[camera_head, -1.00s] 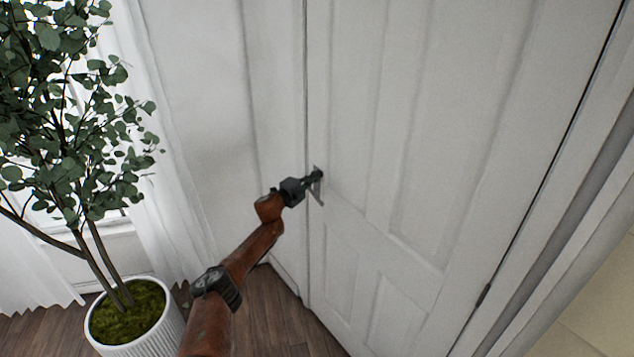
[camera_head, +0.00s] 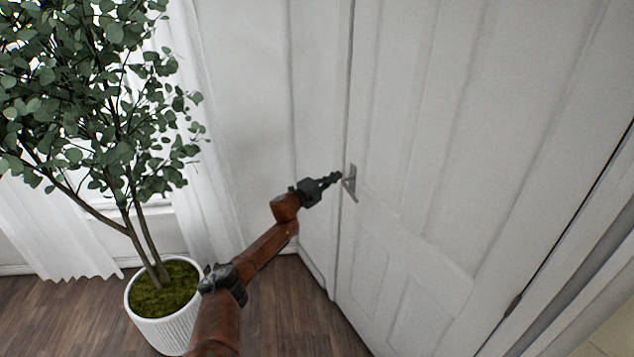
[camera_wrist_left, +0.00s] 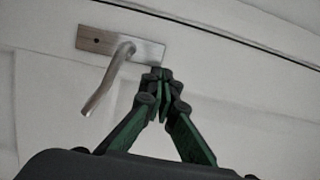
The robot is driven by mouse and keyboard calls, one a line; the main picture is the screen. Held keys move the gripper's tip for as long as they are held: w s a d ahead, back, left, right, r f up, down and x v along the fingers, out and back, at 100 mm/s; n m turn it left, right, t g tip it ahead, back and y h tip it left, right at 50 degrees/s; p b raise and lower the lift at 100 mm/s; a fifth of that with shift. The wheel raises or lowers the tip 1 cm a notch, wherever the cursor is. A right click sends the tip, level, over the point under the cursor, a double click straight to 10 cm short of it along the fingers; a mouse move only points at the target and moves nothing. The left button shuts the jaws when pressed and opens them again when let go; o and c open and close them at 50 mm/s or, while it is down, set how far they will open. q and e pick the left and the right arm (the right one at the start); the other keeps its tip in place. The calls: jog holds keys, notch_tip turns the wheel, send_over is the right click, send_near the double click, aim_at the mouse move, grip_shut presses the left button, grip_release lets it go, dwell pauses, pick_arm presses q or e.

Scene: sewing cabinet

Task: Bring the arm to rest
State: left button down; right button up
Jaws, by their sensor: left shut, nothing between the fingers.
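My left arm reaches up from the bottom of the head view. Its gripper (camera_head: 334,178) is shut and empty, with its tip beside the metal door handle (camera_head: 350,183) on the white door (camera_head: 440,150). In the left wrist view the green and black fingers (camera_wrist_left: 162,82) meet at their tips, close to the plate of the handle (camera_wrist_left: 122,62). The lever sticks out to the left of the fingers, outside their grip. I cannot tell whether the tips touch the plate. The door looks closed. My right gripper is not in view.
A leafy plant in a white ribbed pot (camera_head: 165,320) stands left of my arm. White curtains (camera_head: 200,130) hang behind it. The wood floor (camera_head: 280,310) shows bare between the pot and the door. A door frame edge runs down the right side.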

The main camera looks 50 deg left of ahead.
pick_arm(q)
jog(key=s, duration=0.6)
jog(key=shift+a+f, duration=0.4)
jog(key=shift+a, duration=0.05)
jog(key=shift+s, duration=0.1)
